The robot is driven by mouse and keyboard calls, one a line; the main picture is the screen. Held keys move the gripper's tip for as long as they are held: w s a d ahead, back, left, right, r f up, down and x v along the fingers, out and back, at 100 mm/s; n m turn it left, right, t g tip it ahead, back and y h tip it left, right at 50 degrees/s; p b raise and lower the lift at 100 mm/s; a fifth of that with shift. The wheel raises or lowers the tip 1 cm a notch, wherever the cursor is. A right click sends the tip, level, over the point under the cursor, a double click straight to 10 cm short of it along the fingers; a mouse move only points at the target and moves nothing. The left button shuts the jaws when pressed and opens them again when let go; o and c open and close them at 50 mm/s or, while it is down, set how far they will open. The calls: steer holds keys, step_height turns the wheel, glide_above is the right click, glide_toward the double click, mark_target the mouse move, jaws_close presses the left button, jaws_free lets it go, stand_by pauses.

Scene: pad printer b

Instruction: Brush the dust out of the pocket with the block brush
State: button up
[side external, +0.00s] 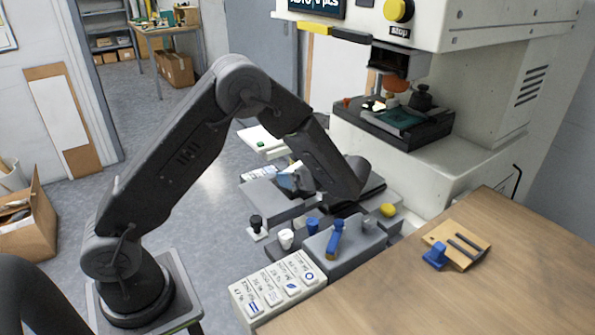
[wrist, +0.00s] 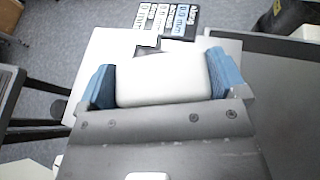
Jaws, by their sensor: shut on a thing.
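My gripper (wrist: 164,80) is shut on a smooth white block, the block brush (wrist: 160,88), which sits between its two blue fingertips. The brush's bristles are hidden in the wrist view. In the side view my gripper (side external: 290,182) is low over a grey block-shaped fixture (side external: 268,198), beside the printer. The arm and gripper hide most of the held brush there. I cannot make out the pocket or any dust in it, and cannot tell whether the brush touches the fixture.
A grey holder (side external: 350,257) with a blue-handled tool (side external: 335,240) stands nearer the camera, beside a label board (side external: 272,290). A black knob (side external: 256,222), white knob (side external: 286,238) and yellow knob (side external: 388,210) stand nearby. The printer (side external: 490,150) rises behind; the wooden table (side external: 400,300) is mostly clear.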

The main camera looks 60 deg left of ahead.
steer(key=shift+f, duration=0.6)
stand_by(0.3)
steer(key=shift+a, duration=0.9)
steer(key=shift+d, duration=1.8)
